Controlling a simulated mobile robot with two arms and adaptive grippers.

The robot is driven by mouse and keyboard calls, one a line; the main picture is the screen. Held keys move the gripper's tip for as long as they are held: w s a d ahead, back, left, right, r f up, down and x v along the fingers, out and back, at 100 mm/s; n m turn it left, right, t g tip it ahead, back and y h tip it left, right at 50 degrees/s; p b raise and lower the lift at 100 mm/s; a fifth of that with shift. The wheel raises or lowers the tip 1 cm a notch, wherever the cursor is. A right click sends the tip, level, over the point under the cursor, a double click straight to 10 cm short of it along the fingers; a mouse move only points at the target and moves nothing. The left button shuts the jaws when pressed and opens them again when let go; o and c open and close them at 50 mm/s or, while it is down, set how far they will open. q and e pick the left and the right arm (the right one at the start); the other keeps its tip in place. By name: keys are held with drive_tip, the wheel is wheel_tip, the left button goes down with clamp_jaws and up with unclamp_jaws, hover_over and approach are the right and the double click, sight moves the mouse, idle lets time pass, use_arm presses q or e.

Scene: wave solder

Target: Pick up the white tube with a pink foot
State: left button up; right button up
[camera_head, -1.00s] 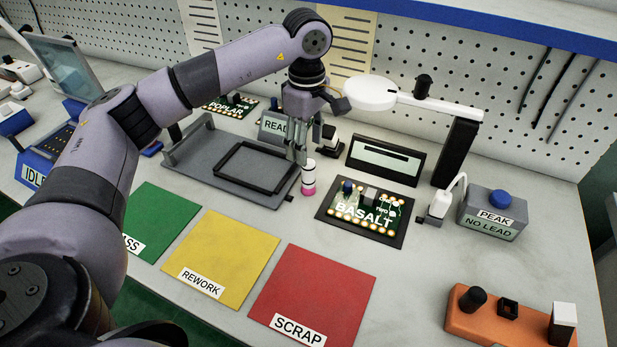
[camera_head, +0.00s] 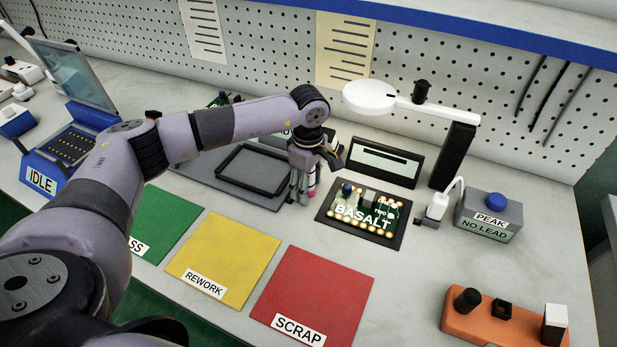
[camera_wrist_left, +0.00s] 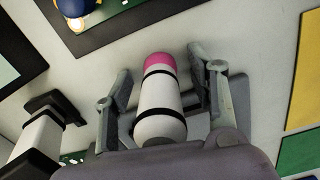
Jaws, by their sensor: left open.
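The white tube with a pink foot (camera_wrist_left: 159,104) shows in the left wrist view, with two black bands and its pink end away from the palm. It lies between the two fingers of my left gripper (camera_wrist_left: 160,90), which is open, with a gap visible on each side. In the head view the left gripper (camera_head: 303,190) points down at the bench between the grey tray and the BASALT board. There the tube (camera_head: 311,192) is mostly hidden behind the fingers, with only a bit of pink showing. My right gripper is not in view.
The BASALT board (camera_head: 362,216) on its black mat is close on the right. The grey tray (camera_head: 215,178) with a black frame is on the left. Yellow REWORK (camera_head: 222,260) and red SCRAP (camera_head: 313,297) mats lie in front. A white lamp arm (camera_head: 400,100) overhangs behind.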

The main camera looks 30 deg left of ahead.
use_arm(q)
clamp_jaws()
idle(0.7)
